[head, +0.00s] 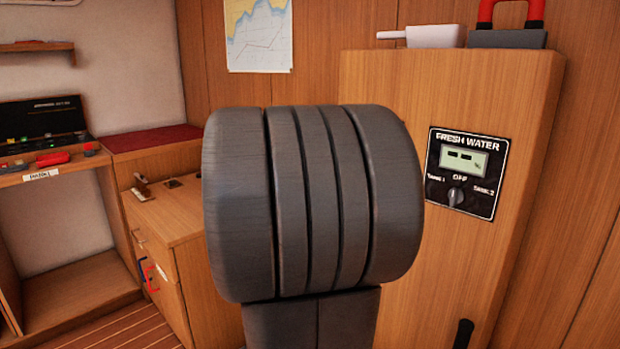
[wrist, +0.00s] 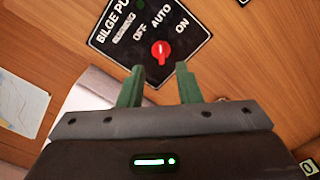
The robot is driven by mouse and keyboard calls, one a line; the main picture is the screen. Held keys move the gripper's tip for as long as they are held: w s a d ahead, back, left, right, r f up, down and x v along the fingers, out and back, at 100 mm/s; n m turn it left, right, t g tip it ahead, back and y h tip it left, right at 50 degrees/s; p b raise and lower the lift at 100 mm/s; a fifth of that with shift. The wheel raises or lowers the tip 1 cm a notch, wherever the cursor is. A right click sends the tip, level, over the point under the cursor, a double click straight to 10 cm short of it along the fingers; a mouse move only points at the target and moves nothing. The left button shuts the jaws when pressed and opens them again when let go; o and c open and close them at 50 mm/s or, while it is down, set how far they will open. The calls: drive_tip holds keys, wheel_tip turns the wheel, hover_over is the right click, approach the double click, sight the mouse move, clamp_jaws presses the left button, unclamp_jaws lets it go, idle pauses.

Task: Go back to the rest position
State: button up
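My gripper (wrist: 160,84) shows in the wrist view with its two green fingers apart and nothing between them. A black bilge pump panel (wrist: 190,27) with a red knob (wrist: 160,50) lies beyond the fingertips, with a visible gap on screen between knob and fingers. Its labels include OFF, AUTO and ON; I cannot tell for sure which one the knob points to. In the head view my own dark grey arm fills the middle and hides my gripper and the bilge pump panel.
A wooden cabinet (head: 390,90) carries a fresh water panel (head: 437,188) at right. A white object (head: 434,36) and a grey block with a red handle (head: 507,38) stand on top. A low wooden counter (head: 170,215) and a shelf (head: 55,168) with small items are at left. A chart (head: 258,35) hangs behind.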

drive_tip(key=x, duration=1)
drive_tip(key=s+a+n+p, duration=0.5)
drive_tip(key=a+n+p, duration=0.2)
drive_tip(key=p, duration=1)
drive_tip(key=shift+r+n, duration=0.2)
drive_tip(key=shift+n, duration=0.8)
